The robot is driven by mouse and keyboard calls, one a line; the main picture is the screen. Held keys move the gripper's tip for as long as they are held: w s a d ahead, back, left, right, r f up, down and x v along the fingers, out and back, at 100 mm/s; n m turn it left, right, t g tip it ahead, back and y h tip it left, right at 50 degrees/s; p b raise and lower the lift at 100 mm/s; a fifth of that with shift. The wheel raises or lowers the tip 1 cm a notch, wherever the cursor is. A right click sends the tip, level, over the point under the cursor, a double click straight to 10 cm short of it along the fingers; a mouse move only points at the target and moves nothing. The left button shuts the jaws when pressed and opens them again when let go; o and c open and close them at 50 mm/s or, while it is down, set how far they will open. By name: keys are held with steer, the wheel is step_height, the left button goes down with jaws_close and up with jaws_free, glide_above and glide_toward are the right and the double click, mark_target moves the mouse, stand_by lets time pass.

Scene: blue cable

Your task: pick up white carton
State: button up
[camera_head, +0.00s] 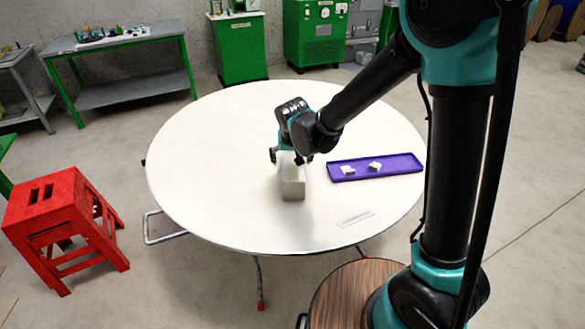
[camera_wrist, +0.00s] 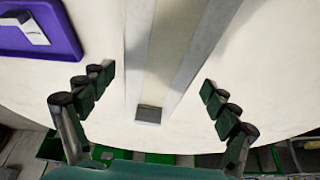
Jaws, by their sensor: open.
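The white carton (camera_head: 292,187) stands on the round white table, below my gripper (camera_head: 288,157) in the head view. Its upper part is partly hidden there by the gripper. In the wrist view the carton (camera_wrist: 168,60) runs as a long pale shape between the two rows of dark green finger pads. My gripper also shows in the wrist view (camera_wrist: 158,80), with its fingers spread wide on either side of the carton. A visible gap separates each finger from the carton's sides.
A purple tray (camera_head: 401,163) with two small white items lies right of the carton; its corner shows in the wrist view (camera_wrist: 68,47). A flat pale strip (camera_head: 356,218) lies near the table's front. The table's left half (camera_head: 205,165) is clear. A red stool (camera_head: 60,220) stands left.

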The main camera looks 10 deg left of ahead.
steer(key=shift+w+x, duration=0.2)
steer(key=shift+x, duration=0.95)
steer(key=shift+w+x, duration=0.25)
steer(key=shift+x, duration=0.9)
steer(key=shift+w+f, duration=0.2)
steer(key=shift+f, duration=0.25)
steer(key=c, duration=2)
steer(key=shift+r, duration=0.1)
